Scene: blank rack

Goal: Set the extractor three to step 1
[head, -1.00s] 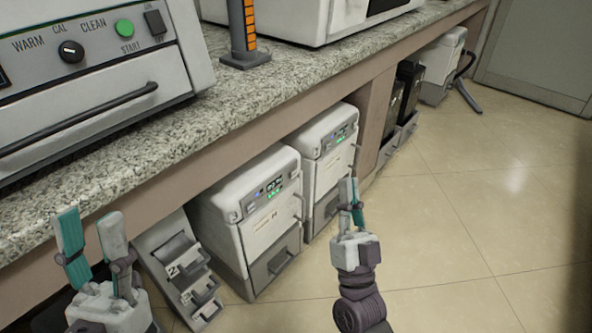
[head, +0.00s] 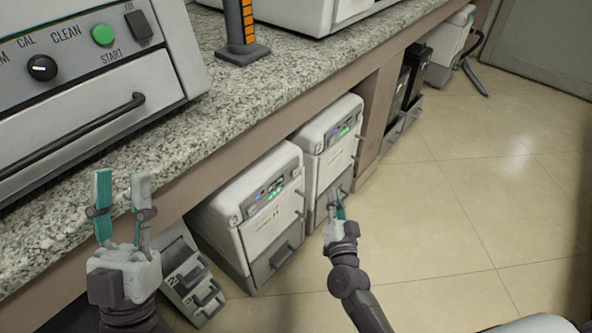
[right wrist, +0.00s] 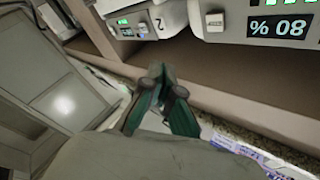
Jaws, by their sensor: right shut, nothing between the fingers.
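Two white box units stand under the counter in the head view: a nearer one (head: 258,205) and a farther one (head: 328,150). Each has a small lit green display and a grey lower front. I cannot read which, if any, is extractor three. My right gripper (head: 339,206) is shut and empty, in front of the farther unit's lower front; contact cannot be told. In the right wrist view its fingers (right wrist: 156,78) meet at the tips. My left gripper (head: 121,182) is open and empty, before the counter edge at left.
A small numbered rack with handles (head: 190,275) stands left of the nearer unit. The granite counter (head: 215,100) overhangs the units and carries a machine with knob and buttons (head: 85,85). Dark boxes (head: 408,85) stand farther back. The tiled floor (head: 470,200) at right is clear.

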